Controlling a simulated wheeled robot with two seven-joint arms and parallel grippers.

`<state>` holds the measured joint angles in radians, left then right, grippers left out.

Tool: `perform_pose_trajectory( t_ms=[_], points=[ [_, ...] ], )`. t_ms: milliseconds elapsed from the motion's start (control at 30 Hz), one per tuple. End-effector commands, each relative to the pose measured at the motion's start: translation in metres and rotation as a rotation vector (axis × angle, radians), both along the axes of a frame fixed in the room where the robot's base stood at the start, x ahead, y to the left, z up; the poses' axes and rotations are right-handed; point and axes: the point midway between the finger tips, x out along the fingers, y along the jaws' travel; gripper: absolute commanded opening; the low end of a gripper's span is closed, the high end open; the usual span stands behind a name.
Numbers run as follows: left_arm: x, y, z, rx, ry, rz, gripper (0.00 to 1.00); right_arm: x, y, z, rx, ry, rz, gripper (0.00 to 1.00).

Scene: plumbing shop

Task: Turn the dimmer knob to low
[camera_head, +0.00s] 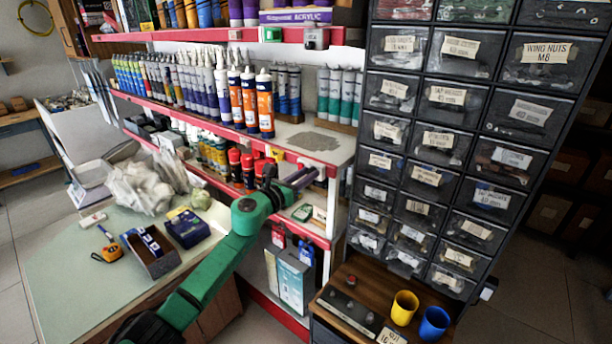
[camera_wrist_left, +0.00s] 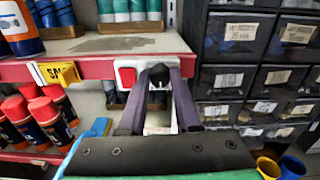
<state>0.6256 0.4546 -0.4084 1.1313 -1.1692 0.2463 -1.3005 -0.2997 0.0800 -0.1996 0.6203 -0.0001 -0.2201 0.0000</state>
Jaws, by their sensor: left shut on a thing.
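The dimmer knob (camera_wrist_left: 158,75) is a small black knob on a white plate at the shelf's red front edge, in the left wrist view. A red square button (camera_wrist_left: 127,77) sits left of it on the same plate. My left gripper (camera_wrist_left: 158,82) has its two dark fingers around the knob, shut on it, one finger on each side. In the head view my left gripper (camera_head: 303,178) reaches the red shelf edge at the end of my green arm, and the knob there is hidden by the fingers. My right gripper is not in view.
The shelf unit (camera_head: 225,137) holds tubes and red-capped spray cans (camera_head: 235,165) beside the gripper. A drawer cabinet (camera_head: 430,140) stands to the right. A yellow cup (camera_head: 404,308) and blue cup (camera_head: 434,322) stand below.

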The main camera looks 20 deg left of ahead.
Motion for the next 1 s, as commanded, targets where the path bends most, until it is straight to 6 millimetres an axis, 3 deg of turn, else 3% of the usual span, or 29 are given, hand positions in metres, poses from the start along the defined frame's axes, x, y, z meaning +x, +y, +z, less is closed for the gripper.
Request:
perform_pose_trajectory(
  t_ms=[1000],
  points=[
    [0.001,0.002,0.0,-0.824,0.33,0.001,0.0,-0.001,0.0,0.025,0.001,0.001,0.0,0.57]
  ],
)
